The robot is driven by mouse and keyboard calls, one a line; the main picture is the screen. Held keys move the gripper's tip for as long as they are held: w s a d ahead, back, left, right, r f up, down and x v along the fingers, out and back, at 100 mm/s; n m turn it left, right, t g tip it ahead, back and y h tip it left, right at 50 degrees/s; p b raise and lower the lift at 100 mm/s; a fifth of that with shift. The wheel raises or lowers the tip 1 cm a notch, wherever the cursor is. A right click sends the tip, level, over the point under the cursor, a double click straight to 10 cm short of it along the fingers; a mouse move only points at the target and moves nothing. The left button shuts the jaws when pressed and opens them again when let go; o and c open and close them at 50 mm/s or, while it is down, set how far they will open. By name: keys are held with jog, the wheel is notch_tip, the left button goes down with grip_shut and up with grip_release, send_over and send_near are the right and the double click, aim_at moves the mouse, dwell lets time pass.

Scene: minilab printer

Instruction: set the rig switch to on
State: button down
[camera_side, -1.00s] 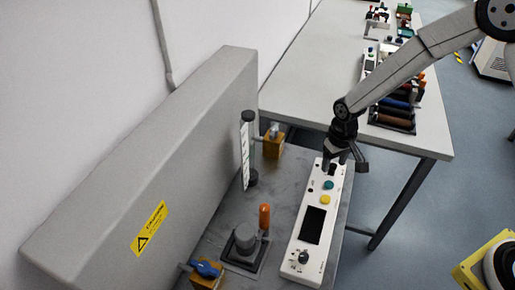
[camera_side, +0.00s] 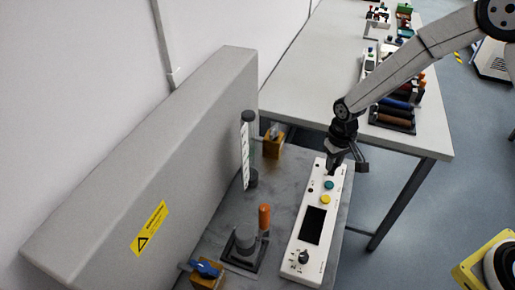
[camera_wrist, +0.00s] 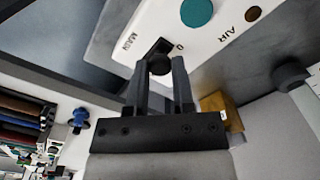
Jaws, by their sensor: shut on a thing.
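The rig switch (camera_wrist: 159,65) is a small black knob on a dark square base, by the printed words MAIN and 0, in the wrist view. It sits at the far end of the long white control panel (camera_side: 290,255). My gripper (camera_wrist: 159,72) has its two fingers on either side of the knob and is shut on it. In the side view my gripper (camera_side: 333,168) reaches down to the panel's far end and hides the switch. A teal button (camera_side: 328,184) and a yellow button (camera_side: 325,199) are nearer on the panel.
The panel also has a dark screen (camera_side: 314,225) and a black knob (camera_side: 303,258). A clear tube gauge (camera_side: 246,150), an orange-handled part (camera_side: 264,217) and a blue valve (camera_side: 206,269) stand left. A grey housing (camera_side: 150,165) lies beyond them.

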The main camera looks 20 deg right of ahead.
dwell(0.7)
jog(key=shift+w+d, duration=0.95)
jog(key=shift+c, duration=2.3)
grip_release()
jog(key=shift+r, duration=0.2)
notch_tip(320, 180, up, 8)
jog(key=shift+f, duration=0.25)
jog(key=shift+s, duration=0.1)
